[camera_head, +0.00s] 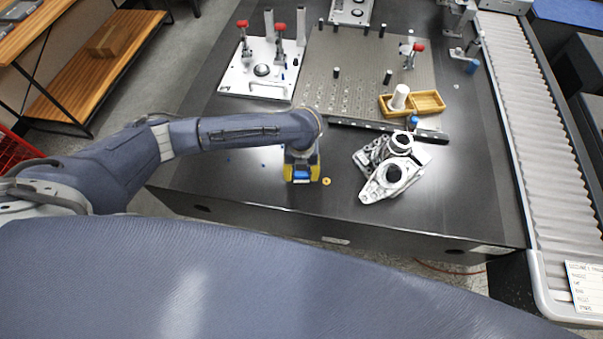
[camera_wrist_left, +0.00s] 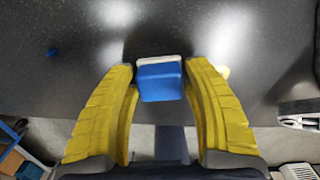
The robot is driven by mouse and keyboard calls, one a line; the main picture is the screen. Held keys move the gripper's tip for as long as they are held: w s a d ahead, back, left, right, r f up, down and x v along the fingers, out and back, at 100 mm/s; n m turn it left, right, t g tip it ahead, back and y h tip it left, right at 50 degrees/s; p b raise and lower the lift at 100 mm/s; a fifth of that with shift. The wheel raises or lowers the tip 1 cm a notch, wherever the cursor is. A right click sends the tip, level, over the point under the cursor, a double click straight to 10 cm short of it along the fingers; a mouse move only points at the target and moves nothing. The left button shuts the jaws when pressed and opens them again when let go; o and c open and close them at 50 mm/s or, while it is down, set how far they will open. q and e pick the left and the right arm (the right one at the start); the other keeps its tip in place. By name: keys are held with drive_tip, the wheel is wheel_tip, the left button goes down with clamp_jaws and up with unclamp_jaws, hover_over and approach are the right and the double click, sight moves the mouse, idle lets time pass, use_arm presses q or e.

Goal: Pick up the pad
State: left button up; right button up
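The pad (camera_wrist_left: 160,82) is a small blue block with a pale rim along its far edge, in the left wrist view. It sits between the two yellow fingers of my left gripper (camera_wrist_left: 160,78), near their tips. Little or no gap shows on either side, and I cannot tell whether the fingers press on it. In the head view my left gripper (camera_head: 301,178) points down close to the dark table top, and its fingers mostly hide the pad there. My right gripper is in neither view.
A grey metal casting (camera_head: 388,180) stands right of my left gripper. A small yellow ring (camera_head: 326,181) lies close beside the fingers. Behind are a wooden tray (camera_head: 428,103), a perforated plate (camera_head: 350,75) and a white clamp fixture (camera_head: 265,85). The dark table (camera_head: 225,180) is mostly bare to the left.

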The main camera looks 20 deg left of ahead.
use_arm(q)
drive_tip(key=c, duration=0.8)
drive_tip(key=shift+r, duration=0.1)
wheel_tip(320, 180, up, 20)
drive_tip(key=shift+f, duration=0.1)
idle(0.3)
drive_tip(key=o, duration=0.6)
drive_tip(key=c, duration=0.6)
drive_tip(key=shift+o, duration=0.2)
